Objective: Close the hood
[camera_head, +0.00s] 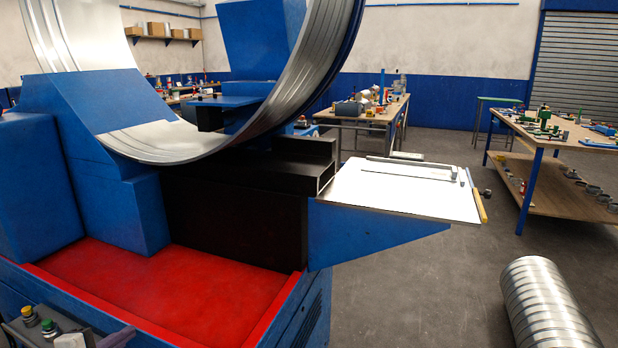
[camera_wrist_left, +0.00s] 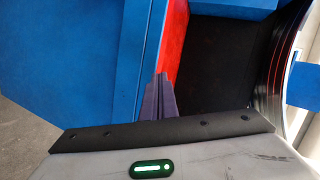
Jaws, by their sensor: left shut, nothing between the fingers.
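The machine is a large blue block (camera_head: 110,205) with a wide, shiny metal duct ring (camera_head: 165,142) standing through it. A blue panel (camera_head: 262,38) is at the top, behind the ring. I cannot tell for certain which blue part is the hood. My left gripper (camera_head: 120,337) only just shows at the bottom left edge of the head view, beside the red tray. In the left wrist view its purple fingers (camera_wrist_left: 157,98) are together and empty, in front of the blue wall and red surface. My right gripper is in neither view.
The red tray (camera_head: 185,290) has a blue outer wall. A small panel with coloured knobs (camera_head: 48,328) is at the bottom left. A white side table (camera_head: 400,190) juts out right. A ribbed duct (camera_head: 545,305) lies on the floor. Workbenches (camera_head: 555,140) stand behind; the floor between is clear.

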